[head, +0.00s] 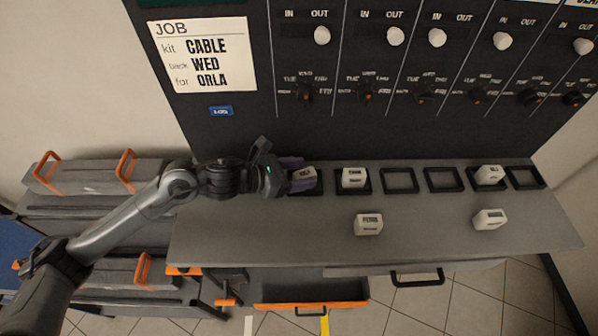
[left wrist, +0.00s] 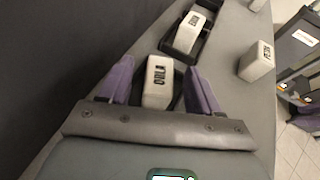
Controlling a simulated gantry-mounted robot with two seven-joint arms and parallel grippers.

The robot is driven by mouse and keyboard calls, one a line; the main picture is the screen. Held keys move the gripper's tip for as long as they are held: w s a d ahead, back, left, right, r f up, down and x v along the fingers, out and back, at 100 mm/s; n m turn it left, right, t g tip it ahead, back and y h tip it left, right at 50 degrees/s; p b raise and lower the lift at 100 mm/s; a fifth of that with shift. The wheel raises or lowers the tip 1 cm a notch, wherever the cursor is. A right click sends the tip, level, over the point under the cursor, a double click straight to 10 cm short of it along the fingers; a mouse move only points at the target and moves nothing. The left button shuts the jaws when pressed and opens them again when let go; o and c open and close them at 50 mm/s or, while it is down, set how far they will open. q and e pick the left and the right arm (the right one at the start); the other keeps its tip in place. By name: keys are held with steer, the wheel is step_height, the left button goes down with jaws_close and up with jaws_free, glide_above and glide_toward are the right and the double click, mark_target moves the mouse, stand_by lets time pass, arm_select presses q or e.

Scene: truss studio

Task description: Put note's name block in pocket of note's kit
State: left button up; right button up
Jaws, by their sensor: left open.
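The note (head: 203,55) reads kit CABLE, back WED, for ORLA. A white name block (head: 303,177), whose lettering looks like ORLA, is at the leftmost black-framed pocket (head: 310,192) on the grey counter. My left gripper (head: 293,176) is open, with its purple fingers on either side of this block. In the left wrist view the block (left wrist: 158,82) stands between the two spread fingers (left wrist: 160,85). The gripper hides part of the pocket, so how deep the block sits is unclear.
White blocks stand in the second pocket (head: 354,178) and the fifth pocket (head: 488,175). The third (head: 399,180), fourth (head: 444,179) and rightmost (head: 527,178) pockets are empty. Two loose blocks (head: 368,223) (head: 489,219) stand nearer the counter's front edge. A dark panel with knobs (head: 322,36) rises behind.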

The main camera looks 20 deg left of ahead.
arm_select(q)
steer(key=shift+r, duration=0.15)
steer(key=v, duration=1.2)
steer(key=shift+s+r, duration=0.1)
stand_by(0.6)
